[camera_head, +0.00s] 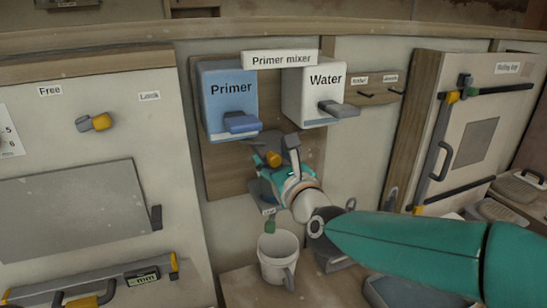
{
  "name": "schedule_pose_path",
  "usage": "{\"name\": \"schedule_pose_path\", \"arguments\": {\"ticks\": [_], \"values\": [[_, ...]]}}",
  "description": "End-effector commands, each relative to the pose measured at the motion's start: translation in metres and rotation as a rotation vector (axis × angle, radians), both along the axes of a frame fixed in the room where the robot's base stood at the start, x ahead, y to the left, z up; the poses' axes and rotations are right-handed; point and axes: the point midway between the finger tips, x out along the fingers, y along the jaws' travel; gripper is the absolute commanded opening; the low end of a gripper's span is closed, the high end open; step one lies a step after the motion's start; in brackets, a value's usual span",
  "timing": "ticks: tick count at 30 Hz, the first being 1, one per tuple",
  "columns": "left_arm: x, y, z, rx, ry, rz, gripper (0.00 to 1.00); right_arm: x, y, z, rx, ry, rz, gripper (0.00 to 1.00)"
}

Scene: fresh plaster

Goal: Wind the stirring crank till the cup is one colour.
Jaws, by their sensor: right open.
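The primer mixer hangs on the wall, with a blue Primer box (229,104) and a white Water box (309,100). A small orange knob (273,159), which looks like the crank's grip, shows below them between the fingers of my right gripper (275,152). That gripper is open around or just in front of the knob; I cannot tell whether it touches. My gripper and wrist hide the rest of the crank. A pale cup (274,267) with a handle stands below, upright. Its contents are too small to judge for colour. My left gripper is not in view.
A small green part (270,227) hangs over the cup under a tiny label. The Primer lever (240,122) and Water lever (338,109) jut out just above my right gripper. A cabinet door (469,145) stands at right, and a panel with a yellow latch (96,122) at left.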

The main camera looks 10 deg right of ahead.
Motion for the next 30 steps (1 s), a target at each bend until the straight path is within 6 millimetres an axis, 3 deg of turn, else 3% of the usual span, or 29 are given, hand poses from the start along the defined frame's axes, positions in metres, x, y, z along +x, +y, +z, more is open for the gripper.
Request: {"name": "schedule_pose_path", "arguments": {"ticks": [4, 13, 23, 30], "values": [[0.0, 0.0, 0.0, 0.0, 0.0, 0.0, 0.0, 0.0, 0.0, 0.0, 0.0, 0.0, 0.0, 0.52], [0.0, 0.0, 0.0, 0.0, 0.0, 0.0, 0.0, 0.0, 0.0, -0.001, 0.0, 0.001, 0.001, 0.02], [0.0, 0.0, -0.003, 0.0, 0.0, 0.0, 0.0, -0.001, 0.001, -0.005, -0.008, 0.006, 0.003, 0.0], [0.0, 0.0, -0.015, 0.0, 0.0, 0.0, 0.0, -0.001, 0.004, -0.012, -0.08, -0.006, 0.004, 0.0]]}}
